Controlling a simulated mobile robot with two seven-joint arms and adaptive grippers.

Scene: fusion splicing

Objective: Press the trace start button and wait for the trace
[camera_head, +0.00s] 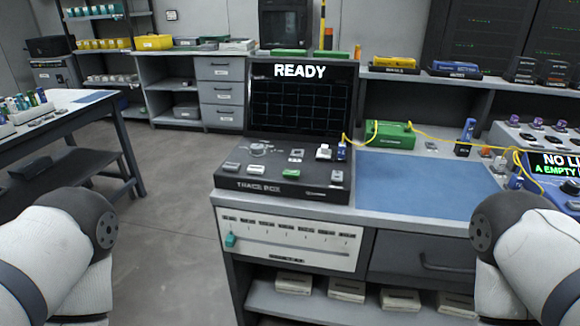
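The trace box (232,184), dark and labelled TRACE BOX, sits on the left part of the workbench. Its upright screen (300,105) reads READY above an empty grid with no trace line. Several small blocks and controls stand on its top, among them a small green one (291,173); which one is the start button I cannot tell. A blue connector (342,151) with a yellow cable stands at the box's right back edge. Only parts of my arms show at the lower left and lower right; both grippers are out of view.
A blue mat (425,183) lies right of the box, with a green case (390,135) behind it. A side table (75,115) stands at left; the floor between is clear.

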